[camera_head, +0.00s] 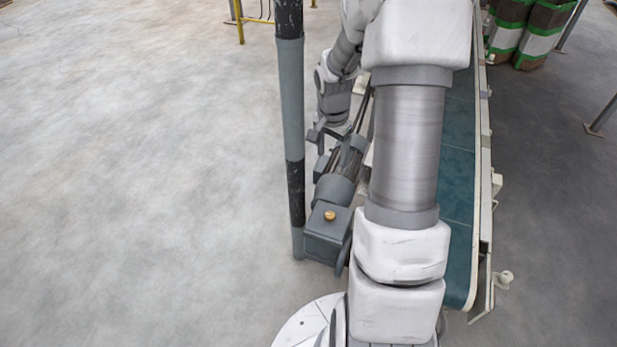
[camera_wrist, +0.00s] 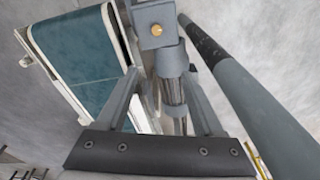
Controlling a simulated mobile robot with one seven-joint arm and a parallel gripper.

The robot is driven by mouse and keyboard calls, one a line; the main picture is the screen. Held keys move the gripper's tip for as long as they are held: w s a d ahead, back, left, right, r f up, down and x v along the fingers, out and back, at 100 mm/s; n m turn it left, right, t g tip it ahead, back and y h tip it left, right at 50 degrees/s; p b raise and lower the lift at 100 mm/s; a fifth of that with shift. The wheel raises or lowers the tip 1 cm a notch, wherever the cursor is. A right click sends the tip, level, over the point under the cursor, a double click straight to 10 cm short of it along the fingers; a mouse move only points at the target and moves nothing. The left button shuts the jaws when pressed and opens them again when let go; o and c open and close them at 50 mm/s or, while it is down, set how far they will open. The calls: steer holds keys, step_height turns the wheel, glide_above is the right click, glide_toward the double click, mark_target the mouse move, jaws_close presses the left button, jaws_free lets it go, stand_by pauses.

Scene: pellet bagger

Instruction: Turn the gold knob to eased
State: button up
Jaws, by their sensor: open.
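The gold knob (camera_head: 330,215) is a small round brass-coloured piece on the flat top face of a grey gearbox (camera_head: 325,240). It also shows near the top middle of the wrist view (camera_wrist: 156,30). Its setting and any "eased" mark are too small to read. My gripper (camera_head: 329,134) is behind the gearbox in the head view, partly hidden by the motor and my arm. In the wrist view my gripper (camera_wrist: 162,73) has its two fingers spread apart with nothing held. The knob lies beyond the fingertips, apart from them.
A grey motor (camera_head: 335,188) joins the gearbox. A grey and black post (camera_head: 291,110) stands close to its left. A conveyor with a teal belt (camera_head: 458,200) runs on the right, partly behind my arm. Open concrete floor (camera_head: 130,180) lies to the left.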

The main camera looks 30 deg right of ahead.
steer(key=m+y, duration=0.1)
steer(key=m, duration=0.1)
glide_above(330, 214)
step_height(330, 214, down, 9)
steer(key=shift+g, duration=0.4)
step_height(330, 214, down, 17)
steer(key=b, duration=0.4)
steer(key=shift+s+f+b, duration=0.1)
steer(key=shift+b, duration=0.3)
jaws_close()
